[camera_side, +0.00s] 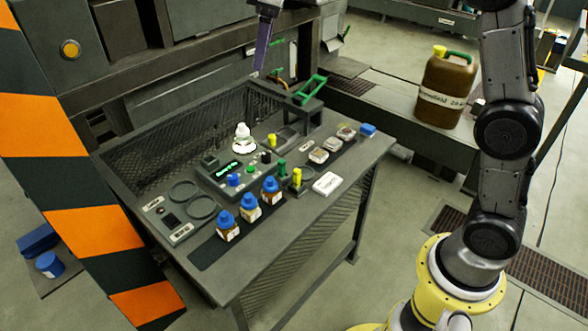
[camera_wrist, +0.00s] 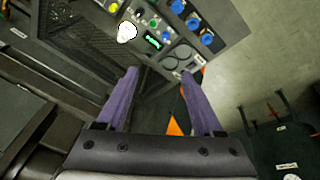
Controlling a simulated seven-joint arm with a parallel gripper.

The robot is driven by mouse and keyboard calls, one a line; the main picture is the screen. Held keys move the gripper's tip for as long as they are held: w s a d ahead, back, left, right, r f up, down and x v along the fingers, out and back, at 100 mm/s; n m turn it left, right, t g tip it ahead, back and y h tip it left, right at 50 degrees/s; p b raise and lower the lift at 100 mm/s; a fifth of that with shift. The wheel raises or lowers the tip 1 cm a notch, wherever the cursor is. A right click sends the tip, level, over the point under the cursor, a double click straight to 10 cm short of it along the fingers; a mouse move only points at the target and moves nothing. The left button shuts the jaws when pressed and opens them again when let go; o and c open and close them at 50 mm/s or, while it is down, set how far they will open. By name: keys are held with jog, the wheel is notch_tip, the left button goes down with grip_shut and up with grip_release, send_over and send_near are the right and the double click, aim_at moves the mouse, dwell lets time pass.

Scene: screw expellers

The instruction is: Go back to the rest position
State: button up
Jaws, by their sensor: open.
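My gripper (camera_wrist: 160,73) shows in the wrist view as two purple fingers spread apart with nothing between them. In the side view a purple finger of my gripper (camera_side: 262,48) hangs above the back edge of the workbench (camera_side: 272,282), apart from everything on it. The wrist view looks down past the fingers at the bench's control panel (camera_wrist: 172,48) and its blue-capped bottles (camera_wrist: 192,24). The upper part of my arm is cut off by the top of the side view.
On the bench stand several blue-capped bottles (camera_side: 250,207), a white bulb-like piece (camera_side: 242,133), a green handle (camera_side: 310,90) and small dishes (camera_side: 319,155). A brown jug (camera_side: 445,88) stands at the back right. An orange-and-black striped post (camera_side: 92,230) rises at the left.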

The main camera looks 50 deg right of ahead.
jog(key=s+d+r+m+t, duration=0.1)
jog(key=s+d+m, duration=0.1)
jog(key=s, duration=0.8)
jog(key=s+d+r+m+t, duration=0.1)
jog(key=s+r, duration=0.1)
jog(key=s, duration=0.9)
jog(key=s+f+m, duration=0.4)
jog(key=s+f, duration=0.6)
jog(key=f, duration=0.3)
jog(key=shift+s+d+h, duration=0.3)
jog(key=shift+s+d, duration=0.05)
jog(key=shift+d, duration=0.1)
